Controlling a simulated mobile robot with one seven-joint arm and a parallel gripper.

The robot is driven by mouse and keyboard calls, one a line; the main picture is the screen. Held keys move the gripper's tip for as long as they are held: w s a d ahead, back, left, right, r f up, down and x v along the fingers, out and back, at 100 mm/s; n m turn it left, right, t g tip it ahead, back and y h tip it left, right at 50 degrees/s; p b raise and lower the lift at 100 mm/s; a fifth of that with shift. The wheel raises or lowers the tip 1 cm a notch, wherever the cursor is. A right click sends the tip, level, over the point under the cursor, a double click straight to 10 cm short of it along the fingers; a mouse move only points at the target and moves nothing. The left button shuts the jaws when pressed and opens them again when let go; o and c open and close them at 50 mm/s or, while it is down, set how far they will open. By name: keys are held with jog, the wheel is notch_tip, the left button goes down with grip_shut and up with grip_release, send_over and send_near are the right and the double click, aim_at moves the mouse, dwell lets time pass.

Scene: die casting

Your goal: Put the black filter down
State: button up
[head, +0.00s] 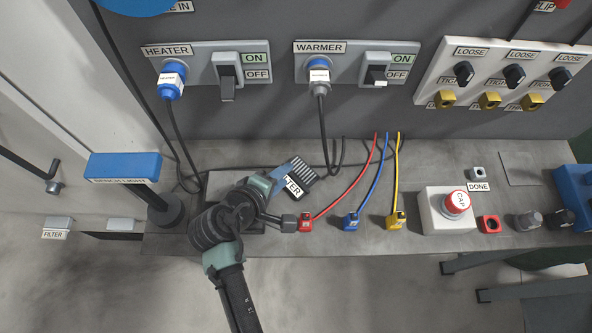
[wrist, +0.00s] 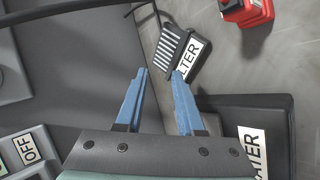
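The black filter (head: 304,171) has a ribbed end and a white label. In the head view it is just beyond the end of my gripper (head: 279,178), over the bench near its back edge. In the wrist view the filter (wrist: 167,53) is at the fingertips of my gripper (wrist: 160,73). The two blue fingers stand apart with a gap between them. The right fingertip overlaps the filter's near end, and the left one appears clear of it. I cannot tell whether the fingers touch it.
Red (head: 305,223), blue (head: 351,221) and yellow (head: 396,219) plugs with cables stand right of my gripper. A bench light (head: 125,167) stands left. The white CAP button box (head: 436,217) is further right. Cables from the heater plug (head: 171,80) and warmer plug (head: 318,70) hang behind.

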jog(key=p+v, duration=0.2)
jog(key=v, duration=0.2)
jog(key=shift+p, duration=0.3)
notch_tip(320, 180, up, 8)
jog(key=s+a+p, duration=0.1)
jog(key=s+p, duration=0.1)
jog(key=p, duration=0.6)
jog(key=shift+a+f, duration=0.1)
